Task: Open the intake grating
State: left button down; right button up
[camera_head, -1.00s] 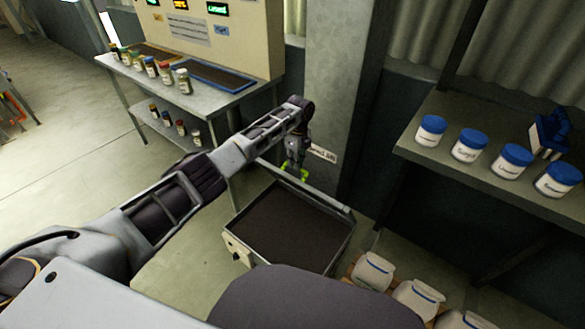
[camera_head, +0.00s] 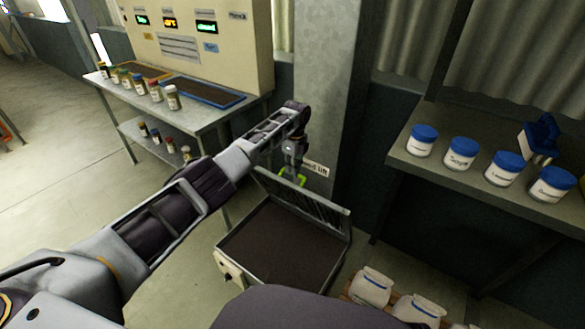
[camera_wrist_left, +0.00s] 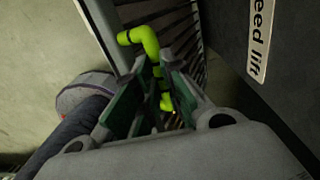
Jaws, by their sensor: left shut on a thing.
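The intake box (camera_head: 225,262) is an open-topped bin with a dark inside, in the lower middle of the head view. Its barred grating (camera_head: 318,203) stands tilted up along the far edge. A yellow-green handle (camera_head: 300,181) is at the grating's upper edge. My left gripper (camera_head: 290,169) is shut on this handle. In the left wrist view the handle (camera_wrist_left: 143,40) passes between the two fingers (camera_wrist_left: 153,98), with the grating's bars (camera_wrist_left: 188,40) behind it. My right gripper is not in view.
A pillar (camera_head: 330,90) with a "Feed lift" sign (camera_head: 316,169) stands just behind the grating. A shelf with several blue-lidded jars (camera_head: 461,153) is at right. A bench with small jars (camera_head: 172,98) is at left.

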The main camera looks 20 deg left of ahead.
pick_arm(q)
jog(key=shift+s+d+f, duration=0.15)
jog(key=shift+s+f, duration=0.05)
jog(key=shift+f, duration=0.35)
jog(key=shift+s+d+f, duration=0.1)
jog(key=shift+s+f, duration=0.05)
jog(key=shift+f, duration=0.35)
jog(key=c, duration=1.9)
grip_release()
jog(key=o, duration=0.4)
jog(key=shift+w+f, duration=0.45)
jog(key=shift+w, duration=0.1)
jog(key=shift+o, duration=0.2)
jog(key=shift+s+a+r, duration=0.1)
jog(key=shift+s+r, duration=0.05)
jog(key=shift+r, duration=0.6)
notch_tip(320, 180, up, 11)
jog(key=shift+w+d+r, duration=0.15)
jog(key=shift+w+d, duration=0.05)
jog(key=shift+w, duration=0.2)
